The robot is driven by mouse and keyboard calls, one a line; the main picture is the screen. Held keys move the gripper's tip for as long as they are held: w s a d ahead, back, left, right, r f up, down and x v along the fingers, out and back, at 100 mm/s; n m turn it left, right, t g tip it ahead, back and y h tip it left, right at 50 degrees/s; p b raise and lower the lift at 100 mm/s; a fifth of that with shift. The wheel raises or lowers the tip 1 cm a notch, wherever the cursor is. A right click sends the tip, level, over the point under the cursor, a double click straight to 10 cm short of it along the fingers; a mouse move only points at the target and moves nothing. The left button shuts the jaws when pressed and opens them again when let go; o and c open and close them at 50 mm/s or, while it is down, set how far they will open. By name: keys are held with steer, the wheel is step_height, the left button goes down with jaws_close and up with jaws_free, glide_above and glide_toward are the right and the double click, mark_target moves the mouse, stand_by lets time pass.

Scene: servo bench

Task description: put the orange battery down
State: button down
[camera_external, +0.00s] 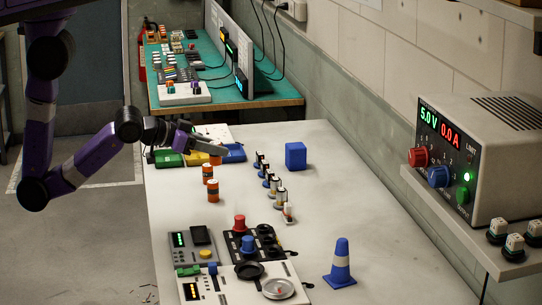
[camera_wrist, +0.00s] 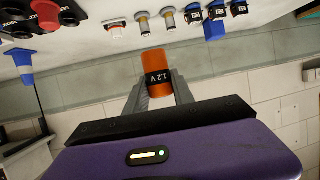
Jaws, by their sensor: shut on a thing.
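My gripper (camera_external: 218,149) is above the far left part of the white bench (camera_external: 330,210), near the coloured trays. In the wrist view my gripper (camera_wrist: 158,90) is shut on an orange battery (camera_wrist: 155,66) with a black band reading 1.2 V. In the external view the held battery is small and partly hidden by the fingers. Two more orange batteries with dark bands, a farther one (camera_external: 207,173) and a nearer one (camera_external: 212,191), stand upright on the bench below the gripper.
Devices (camera_external: 245,285) and a blue cone (camera_external: 340,264) occupy the front. The bench's right side is clear.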

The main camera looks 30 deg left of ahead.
step_height(320, 180, down, 14)
steer(key=shift+f+b, duration=0.1)
steer(key=shift+b, duration=0.5)
steer(key=shift+f, duration=0.1)
steer(key=c, duration=1.1)
jaws_free()
